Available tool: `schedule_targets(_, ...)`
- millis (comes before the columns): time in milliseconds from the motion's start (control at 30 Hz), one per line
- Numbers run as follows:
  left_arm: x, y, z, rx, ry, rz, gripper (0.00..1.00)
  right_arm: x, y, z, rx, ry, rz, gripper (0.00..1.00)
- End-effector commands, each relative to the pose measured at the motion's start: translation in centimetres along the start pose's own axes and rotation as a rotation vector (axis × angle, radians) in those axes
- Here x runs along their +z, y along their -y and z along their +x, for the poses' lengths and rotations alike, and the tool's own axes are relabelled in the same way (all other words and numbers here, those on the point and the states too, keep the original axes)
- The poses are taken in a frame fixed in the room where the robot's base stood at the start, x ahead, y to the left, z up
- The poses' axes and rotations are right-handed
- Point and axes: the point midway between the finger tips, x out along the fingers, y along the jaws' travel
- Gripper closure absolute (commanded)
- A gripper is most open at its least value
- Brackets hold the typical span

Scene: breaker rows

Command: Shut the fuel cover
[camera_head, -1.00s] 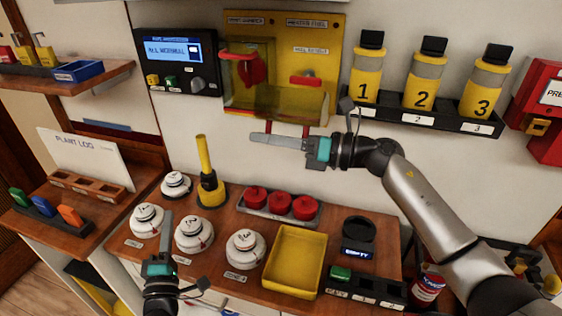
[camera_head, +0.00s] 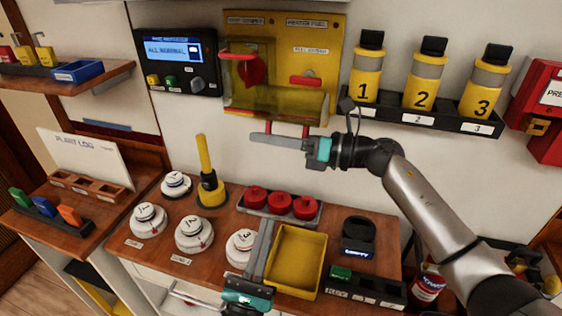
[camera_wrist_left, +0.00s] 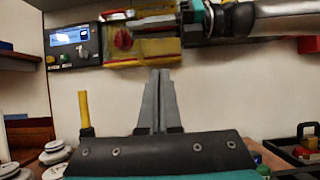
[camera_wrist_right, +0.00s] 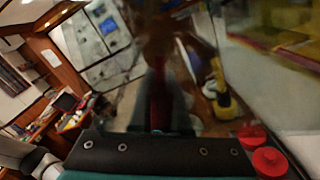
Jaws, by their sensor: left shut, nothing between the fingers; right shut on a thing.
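A translucent yellow cover (camera_head: 285,103) sits low on the yellow wall panel (camera_head: 330,45), sloping outward from it. Two red posts of its handle (camera_head: 306,130) reach down from its lower edge. My right gripper (camera_head: 270,140), fingers pointing left, is shut on this handle just below the cover; a blurred red part (camera_wrist_right: 158,100) shows between the fingers in the right wrist view. Above the cover are a red knob (camera_head: 252,70) and a red lever (camera_head: 305,80). My left gripper (camera_head: 265,240) is shut and empty, over the counter beside the yellow tray; its fingers (camera_wrist_left: 158,95) point toward the wall.
A yellow tray (camera_head: 297,262), round white pieces (camera_head: 194,234), red knobs (camera_head: 279,205) and a yellow-handled tool (camera_head: 207,175) stand on the counter. A display unit (camera_head: 175,60) is left of the panel. Numbered yellow canisters (camera_head: 424,80) stand at right.

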Motion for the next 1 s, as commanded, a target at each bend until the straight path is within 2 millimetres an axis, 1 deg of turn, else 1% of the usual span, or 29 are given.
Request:
schedule_targets(67, 0.1, 0.1, 0.4, -0.002, 0.003, -0.017, 1.0, -0.1, 0.1, -0.1, -0.002, -0.001, 0.002, 1.0)
schedule_targets(167, 0.2, 0.2, 1.6, -0.001, 0.005, -0.02, 1.0, -0.1, 0.1, -0.1, -0.002, -0.001, 0.002, 1.0)
schedule_targets(267, 0.2, 0.2, 3.4, -0.001, 0.007, -0.018, 1.0, -0.1, 0.1, -0.1, -0.002, -0.001, 0.002, 1.0)
schedule_targets(500, 0.2, 0.2, 8.7, 0.0, 0.006, -0.017, 1.0, -0.1, 0.1, -0.1, -0.002, -0.001, 0.002, 1.0)
schedule_targets(600, 0.4, 0.2, 10.5, -0.001, 0.004, -0.018, 1.0, -0.1, 0.1, -0.1, -0.002, -0.001, 0.002, 1.0)
schedule_targets(700, 1.6, 0.2, 11.4, -0.001, 0.003, -0.018, 1.0, -0.1, 0.1, -0.1, -0.002, -0.001, 0.002, 1.0)
schedule_targets(800, 2.3, 0.1, 12.1, 0.0, 0.002, -0.017, 1.0, -0.1, 0.1, -0.1, -0.002, -0.001, 0.002, 1.0)
schedule_targets(1000, 2.9, 0.1, 12.7, -0.001, 0.0, -0.015, 1.0, -0.1, 0.1, -0.1, -0.002, -0.001, 0.002, 1.0)
